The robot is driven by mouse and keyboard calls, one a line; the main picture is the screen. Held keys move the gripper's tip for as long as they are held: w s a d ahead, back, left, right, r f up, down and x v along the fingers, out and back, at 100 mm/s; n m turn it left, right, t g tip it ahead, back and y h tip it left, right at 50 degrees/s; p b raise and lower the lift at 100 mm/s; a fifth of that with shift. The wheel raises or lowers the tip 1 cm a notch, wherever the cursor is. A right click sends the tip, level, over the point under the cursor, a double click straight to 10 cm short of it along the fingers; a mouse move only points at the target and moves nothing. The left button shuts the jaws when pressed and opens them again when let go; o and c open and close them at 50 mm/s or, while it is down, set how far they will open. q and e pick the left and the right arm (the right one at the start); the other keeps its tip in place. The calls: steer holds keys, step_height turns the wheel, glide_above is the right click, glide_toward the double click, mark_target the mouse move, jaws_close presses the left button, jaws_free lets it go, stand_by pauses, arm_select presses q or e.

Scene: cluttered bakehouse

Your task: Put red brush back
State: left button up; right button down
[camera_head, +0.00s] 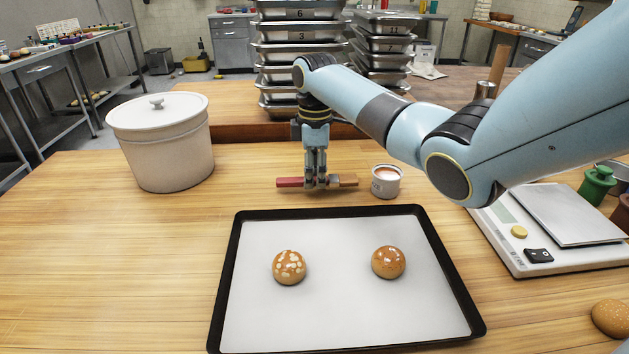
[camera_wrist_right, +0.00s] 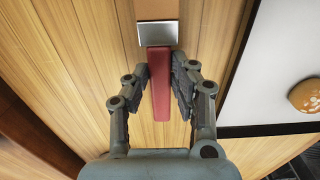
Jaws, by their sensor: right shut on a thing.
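The red brush has a red handle (camera_head: 290,182) and a tan bristle end (camera_head: 345,181). It lies level, left to right, beyond the baking tray, with its bristle end towards a small white pot (camera_head: 386,188). My right gripper (camera_head: 316,184) points down and is shut on the brush. In the right wrist view its fingers (camera_wrist_right: 162,85) stand either side of the red handle (camera_wrist_right: 160,95), just below the silver ferrule (camera_wrist_right: 157,34). I cannot tell whether the brush touches the table. My left gripper is out of view.
A dark-rimmed baking tray (camera_head: 228,270) holds a flaked bun (camera_head: 289,267) and a glazed bun (camera_head: 388,262). A lidded white tub (camera_head: 165,145) stands left, a scale (camera_head: 510,245) right. Stacked metal containers (camera_head: 300,35) stand behind. The table's left front is clear.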

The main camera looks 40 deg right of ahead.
mark_target(315, 178)
steer(key=shift+f, duration=0.85)
steer(key=c, duration=1.1)
jaws_free()
steer(key=shift+f, duration=0.1)
step_height(315, 178, up, 12)
steer(key=shift+r, duration=0.15)
